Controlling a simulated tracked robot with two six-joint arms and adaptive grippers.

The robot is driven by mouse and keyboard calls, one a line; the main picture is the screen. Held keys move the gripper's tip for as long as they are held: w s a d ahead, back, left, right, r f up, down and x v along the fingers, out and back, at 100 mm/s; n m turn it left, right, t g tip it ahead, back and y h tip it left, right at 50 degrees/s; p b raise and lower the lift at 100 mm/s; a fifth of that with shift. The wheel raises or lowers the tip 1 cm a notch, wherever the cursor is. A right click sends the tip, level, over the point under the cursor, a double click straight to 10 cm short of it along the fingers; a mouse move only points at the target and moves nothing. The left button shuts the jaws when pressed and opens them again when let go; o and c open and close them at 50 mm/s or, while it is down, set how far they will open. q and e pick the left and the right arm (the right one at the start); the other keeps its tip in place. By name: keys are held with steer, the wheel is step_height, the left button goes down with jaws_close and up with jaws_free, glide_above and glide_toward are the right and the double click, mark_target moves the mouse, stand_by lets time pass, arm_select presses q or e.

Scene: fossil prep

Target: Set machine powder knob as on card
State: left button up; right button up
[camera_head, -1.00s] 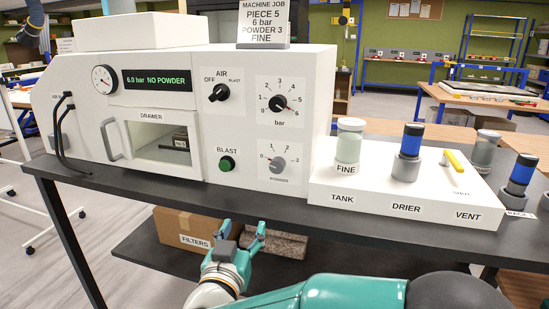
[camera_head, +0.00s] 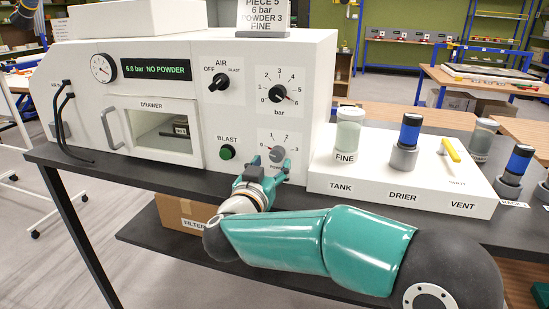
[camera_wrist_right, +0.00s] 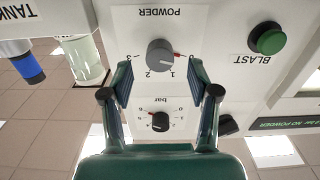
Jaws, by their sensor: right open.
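The grey powder knob (camera_head: 279,155) is on the white machine's front, low on the right. Its red mark points left in the head view, at the low end of the 0 to 3 scale. It also shows upside down in the right wrist view (camera_wrist_right: 160,53). My right gripper (camera_head: 268,168) is open just in front of it. In the wrist view the open fingers (camera_wrist_right: 160,78) stand either side of the knob, apart from it. The card (camera_head: 264,16) on top reads 6 bar, powder 3, fine. My left gripper is not in view.
The black bar knob (camera_head: 278,93) sits above the powder knob, at 6. The green blast button (camera_head: 227,153) is to its left. The display (camera_head: 156,69) reads 6.0 bar NO POWDER. A white panel (camera_head: 330,186) with jar and drier stands at right.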

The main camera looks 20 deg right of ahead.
mark_target(275, 157)
steer(key=shift+x, duration=1.55)
jaws_close()
